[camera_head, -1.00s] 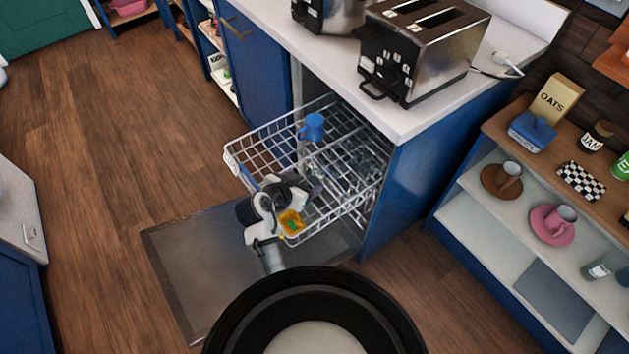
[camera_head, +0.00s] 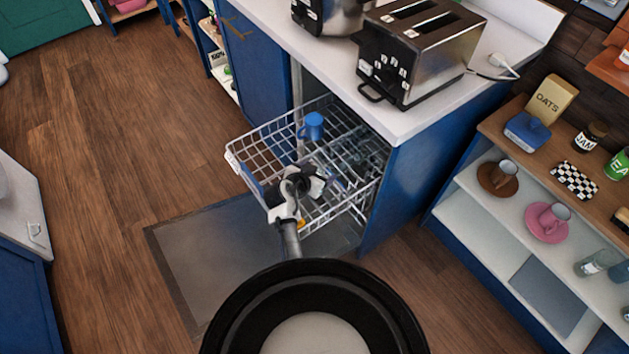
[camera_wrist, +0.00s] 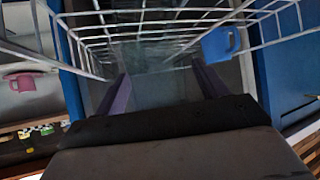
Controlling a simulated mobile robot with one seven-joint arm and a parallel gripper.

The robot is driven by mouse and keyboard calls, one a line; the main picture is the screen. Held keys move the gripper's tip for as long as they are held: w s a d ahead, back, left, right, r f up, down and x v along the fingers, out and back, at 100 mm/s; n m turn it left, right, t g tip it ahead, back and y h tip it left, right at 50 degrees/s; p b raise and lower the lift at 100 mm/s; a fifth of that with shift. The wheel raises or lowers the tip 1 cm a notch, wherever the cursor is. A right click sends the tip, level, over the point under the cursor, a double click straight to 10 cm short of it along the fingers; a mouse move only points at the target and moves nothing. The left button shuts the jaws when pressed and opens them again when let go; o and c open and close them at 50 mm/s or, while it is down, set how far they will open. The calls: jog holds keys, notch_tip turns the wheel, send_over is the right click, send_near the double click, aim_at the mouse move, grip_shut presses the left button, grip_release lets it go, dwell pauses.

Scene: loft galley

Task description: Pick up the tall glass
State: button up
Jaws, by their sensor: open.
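A clear, faint tall glass (camera_wrist: 150,72) shows in the wrist view between my gripper's two fingers, in front of the wire rack. Its outline is hard to make out and I cannot tell whether the fingers touch it. In the head view, clear glassware (camera_head: 368,158) shows faintly in the right part of the dishwasher rack (camera_head: 243,160). My gripper (camera_head: 312,187) is over the rack's near part, and its own body hides what lies under it. In the wrist view the fingers (camera_wrist: 162,88) are apart, one on each side of the glass.
A blue mug (camera_head: 311,126) stands in the rack, also in the wrist view (camera_wrist: 220,43). The open dishwasher door (camera_head: 205,265) lies below. The counter (camera_head: 415,120) with a toaster (camera_head: 415,50) overhangs at right. Shelves with a pink cup (camera_head: 553,216) stand further right.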

jog(key=c, duration=1.2)
jog(key=shift+o, duration=0.2)
